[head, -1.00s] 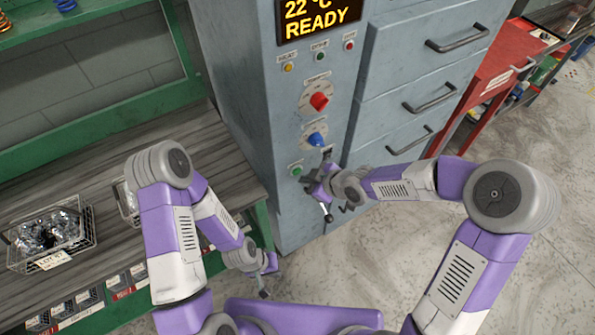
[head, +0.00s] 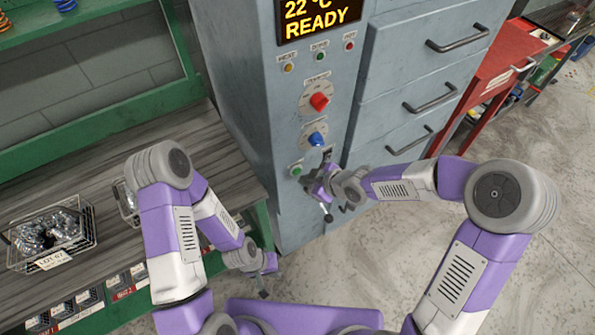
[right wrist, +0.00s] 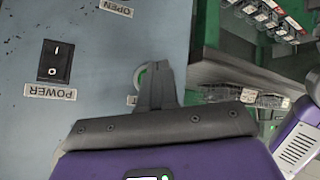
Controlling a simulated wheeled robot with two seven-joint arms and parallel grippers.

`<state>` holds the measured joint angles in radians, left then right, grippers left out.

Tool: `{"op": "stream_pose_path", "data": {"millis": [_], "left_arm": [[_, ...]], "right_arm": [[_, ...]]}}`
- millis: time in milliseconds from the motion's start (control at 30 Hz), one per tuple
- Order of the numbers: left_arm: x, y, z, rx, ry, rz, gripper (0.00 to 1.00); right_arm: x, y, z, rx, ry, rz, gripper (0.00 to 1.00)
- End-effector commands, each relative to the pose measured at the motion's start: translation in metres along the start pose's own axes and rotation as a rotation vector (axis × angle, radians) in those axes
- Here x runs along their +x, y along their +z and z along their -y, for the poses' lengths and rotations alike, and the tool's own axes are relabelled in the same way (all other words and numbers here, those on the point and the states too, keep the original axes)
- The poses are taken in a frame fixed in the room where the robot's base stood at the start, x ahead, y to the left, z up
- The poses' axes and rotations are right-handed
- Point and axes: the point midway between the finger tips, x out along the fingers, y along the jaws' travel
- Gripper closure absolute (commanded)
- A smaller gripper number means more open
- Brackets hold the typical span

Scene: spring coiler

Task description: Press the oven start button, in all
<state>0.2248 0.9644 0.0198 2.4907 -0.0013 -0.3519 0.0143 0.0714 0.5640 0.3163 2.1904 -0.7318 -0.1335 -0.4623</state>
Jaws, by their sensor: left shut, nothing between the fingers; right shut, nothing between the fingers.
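The oven is a tall grey-blue cabinet (head: 240,100); its display (head: 318,18) reads 22 °C READY. A green button (head: 296,170) sits low on its front panel, below the blue knob (head: 316,139). In the right wrist view the green button (right wrist: 141,80) is partly hidden behind my shut right fingertips (right wrist: 156,72), as is its label. I cannot tell whether they touch it. In the head view my right gripper (head: 309,183) is close to the panel, just right of and below the button. My left gripper (head: 264,291) is shut and empty, low beside the bench.
A red knob (head: 319,102) and small coloured lamps are higher on the panel. A black power switch (right wrist: 54,62) shows in the right wrist view. Drawers with handles (head: 429,97) stand to the right. A wire basket (head: 50,240) stands on the bench at left.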

Motion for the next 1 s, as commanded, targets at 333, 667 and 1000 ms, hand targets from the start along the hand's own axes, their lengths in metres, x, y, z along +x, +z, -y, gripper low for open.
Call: {"op": "stream_pose_path", "data": {"millis": [333,667,1000], "left_arm": [[0.0007,-0.0001,0.0003,0.0,0.0,0.0,1.0],[0.0006,0.0,0.0002,0.0,0.0,0.0,1.0],[0.0008,0.0,0.0003,0.0,0.0,0.0,1.0]], "right_arm": [[0.0058,-0.0041,-0.0042,0.0,0.0,0.0,1.0],[0.006,-0.0044,-0.0044,0.0,0.0,0.0,1.0],[0.0086,-0.0062,-0.0061,0.0,0.0,0.0,1.0]]}}
